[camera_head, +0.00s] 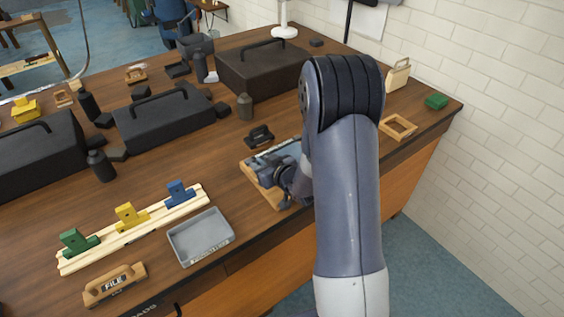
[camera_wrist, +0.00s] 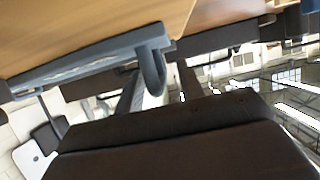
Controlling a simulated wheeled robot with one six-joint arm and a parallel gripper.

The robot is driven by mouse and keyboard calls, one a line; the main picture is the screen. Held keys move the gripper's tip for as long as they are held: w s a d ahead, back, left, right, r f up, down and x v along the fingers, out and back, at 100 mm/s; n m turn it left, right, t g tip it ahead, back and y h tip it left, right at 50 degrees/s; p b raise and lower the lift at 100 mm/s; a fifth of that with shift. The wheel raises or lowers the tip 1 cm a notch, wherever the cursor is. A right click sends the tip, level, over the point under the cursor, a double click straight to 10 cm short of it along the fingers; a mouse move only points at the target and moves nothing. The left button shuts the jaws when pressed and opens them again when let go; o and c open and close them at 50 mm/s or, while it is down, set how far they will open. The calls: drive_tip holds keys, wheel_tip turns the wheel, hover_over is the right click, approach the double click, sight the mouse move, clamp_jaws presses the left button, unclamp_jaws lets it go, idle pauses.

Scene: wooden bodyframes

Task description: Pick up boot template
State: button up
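I cannot tell for sure which thing is the boot template. A flat wooden board (camera_head: 252,170) lies near the front edge of the table, partly hidden by my gripper and arm. My gripper (camera_head: 284,180) is low over this board or touching it; the gap between them cannot be judged. Its fingertips are not clear in the head view. In the wrist view, a grey bar with a curved hook (camera_wrist: 152,72) runs below a pale wooden surface. Whether my gripper holds anything cannot be told.
A small black object (camera_head: 260,135) lies behind the board. A grey tray (camera_head: 200,237) and a pale rail (camera_head: 135,232) with green, yellow and blue blocks stand to the left. Black cases (camera_head: 262,67) fill the back. A wooden frame (camera_head: 397,127) lies right of my arm.

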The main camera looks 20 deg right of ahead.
drive_tip(key=shift+c, duration=0.2)
clamp_jaws()
idle(1.1)
drive_tip(key=shift+r, duration=0.15)
